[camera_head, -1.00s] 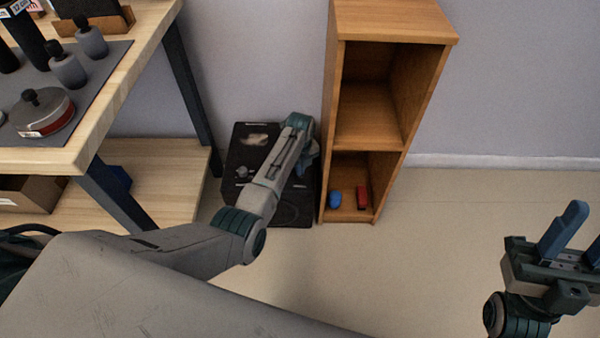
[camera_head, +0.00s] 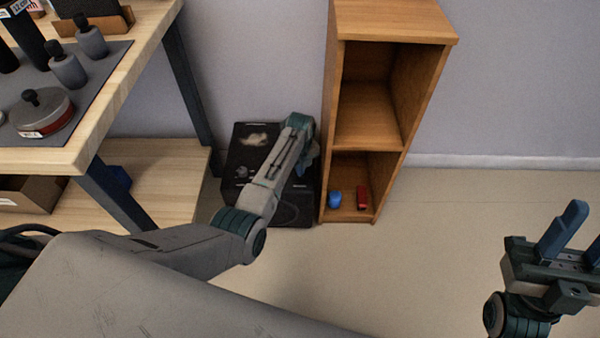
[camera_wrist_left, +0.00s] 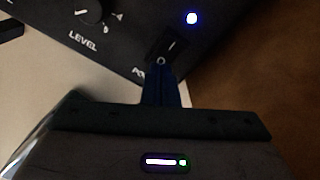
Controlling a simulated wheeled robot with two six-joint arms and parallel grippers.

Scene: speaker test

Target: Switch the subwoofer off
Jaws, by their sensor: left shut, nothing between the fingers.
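The black subwoofer (camera_head: 250,150) stands on the floor between the table and the wooden shelf, partly hidden by my left arm. In the left wrist view its panel (camera_wrist_left: 130,40) shows a LEVEL knob (camera_wrist_left: 88,12), a lit bluish-white light (camera_wrist_left: 192,18) and a black rocker switch (camera_wrist_left: 170,47) marked with a line and a circle. My left gripper (camera_wrist_left: 161,70) is shut and empty. Its blue fingertips are at the circle end of the switch; I cannot tell whether they touch. In the head view this gripper is mostly hidden behind its arm. My right gripper (camera_head: 580,240) is open at the right edge, far from the subwoofer.
The wooden shelf (camera_head: 395,30) stands close right of the subwoofer, with a blue item (camera_head: 335,199) and a red item (camera_head: 362,197) in its bottom compartment. The table (camera_head: 125,95) with weights and a lower board is at left. Floor (camera_head: 450,210) right of the shelf is clear.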

